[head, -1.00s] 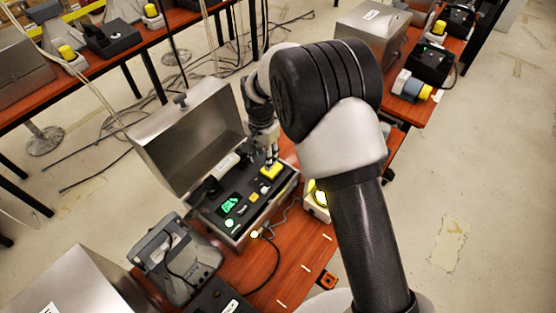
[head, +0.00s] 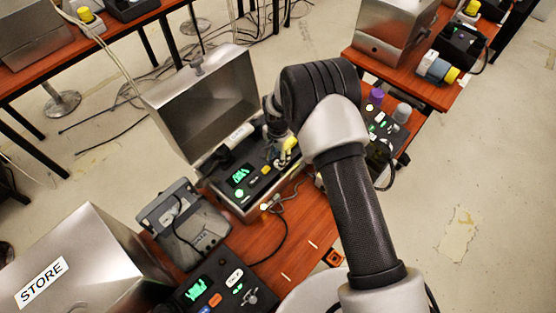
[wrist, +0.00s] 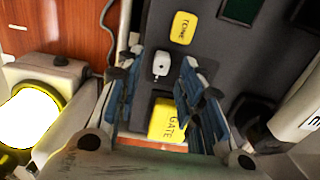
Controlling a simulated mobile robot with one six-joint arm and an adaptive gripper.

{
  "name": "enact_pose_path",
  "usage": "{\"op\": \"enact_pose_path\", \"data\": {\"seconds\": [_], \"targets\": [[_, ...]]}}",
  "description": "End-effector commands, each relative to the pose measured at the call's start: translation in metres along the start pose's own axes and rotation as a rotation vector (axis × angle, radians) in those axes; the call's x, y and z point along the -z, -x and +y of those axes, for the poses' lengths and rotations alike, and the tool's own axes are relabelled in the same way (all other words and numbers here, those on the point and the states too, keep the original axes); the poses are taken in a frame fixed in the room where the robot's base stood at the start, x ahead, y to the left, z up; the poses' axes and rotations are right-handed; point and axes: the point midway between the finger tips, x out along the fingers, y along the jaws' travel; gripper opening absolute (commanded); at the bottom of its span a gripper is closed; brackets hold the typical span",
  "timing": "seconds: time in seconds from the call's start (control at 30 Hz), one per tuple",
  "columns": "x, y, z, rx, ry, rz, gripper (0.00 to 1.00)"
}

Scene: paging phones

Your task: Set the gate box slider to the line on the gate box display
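The gate box (head: 262,205) stands open on the red-brown table, its metal lid (head: 205,105) raised behind. Its black panel has a lit green display (head: 240,177), too small to read for a line. The wrist view shows a yellow block marked GATE (wrist: 166,119), a small white knob (wrist: 161,64), perhaps the slider, and a yellow label (wrist: 183,27). My gripper (wrist: 162,66) is open, its blue-grey fingers on either side of the white knob, with visible gaps. The head view shows my gripper (head: 279,154) low over the panel's right part, fingertips partly hidden.
A box marked STORE (head: 85,262) and a grey desk unit (head: 184,222) stand at the left. Another control panel (head: 215,295) is in front. A box with a purple knob (head: 376,96) lies right of my arm. A bright yellow-rimmed lamp (wrist: 28,118) is beside my gripper.

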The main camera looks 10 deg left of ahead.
Motion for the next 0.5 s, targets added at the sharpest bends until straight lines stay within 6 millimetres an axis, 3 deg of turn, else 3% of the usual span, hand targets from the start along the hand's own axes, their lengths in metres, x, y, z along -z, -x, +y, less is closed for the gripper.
{"op": "enact_pose_path", "data": {"seconds": [0.17, 0.5], "targets": [[-0.0001, -0.0144, 0.0, 0.0, 0.0, 0.0, 0.35], [0.0001, -0.0158, -0.0002, 0.001, 0.0, 0.0, 0.33]]}}
